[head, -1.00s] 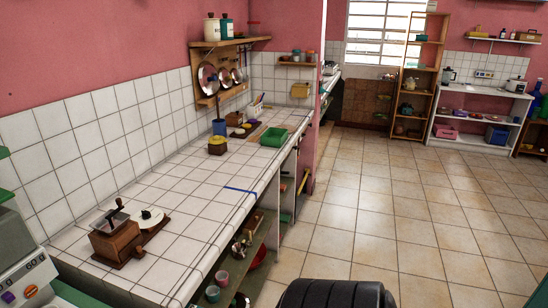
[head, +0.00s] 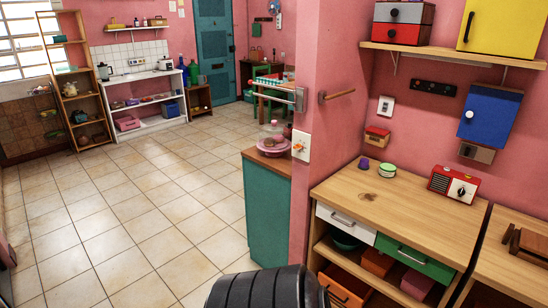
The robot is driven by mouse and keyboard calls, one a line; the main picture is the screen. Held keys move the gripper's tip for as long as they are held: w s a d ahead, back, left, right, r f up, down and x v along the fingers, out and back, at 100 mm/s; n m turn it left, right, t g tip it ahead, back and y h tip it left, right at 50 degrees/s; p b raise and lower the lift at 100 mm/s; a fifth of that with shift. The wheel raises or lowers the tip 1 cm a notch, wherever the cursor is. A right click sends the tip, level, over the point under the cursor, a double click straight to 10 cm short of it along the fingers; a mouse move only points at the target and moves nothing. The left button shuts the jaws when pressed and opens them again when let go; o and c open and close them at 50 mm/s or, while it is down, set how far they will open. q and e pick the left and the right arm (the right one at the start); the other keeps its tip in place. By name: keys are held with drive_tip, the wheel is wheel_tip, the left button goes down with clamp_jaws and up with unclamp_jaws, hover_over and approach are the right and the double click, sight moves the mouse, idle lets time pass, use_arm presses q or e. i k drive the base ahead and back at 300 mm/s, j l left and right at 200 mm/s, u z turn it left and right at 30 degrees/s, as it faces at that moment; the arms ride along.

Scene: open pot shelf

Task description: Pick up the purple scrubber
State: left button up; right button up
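A small purple object (head: 364,163) sits on the wooden counter (head: 420,205) at the right, near the wall and beside a round green-and-white container (head: 387,170). It is too small to tell for sure that it is the purple scrubber. Neither of my grippers shows in the head view.
A red-and-white radio (head: 453,187) stands on the same counter. Drawers, one with a green front (head: 414,257), are below it. A teal cabinet (head: 268,215) stands left of the pink wall corner. The tiled floor (head: 130,215) is clear at the left.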

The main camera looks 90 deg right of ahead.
sight(364, 166)
drive_tip(key=z, duration=3.45)
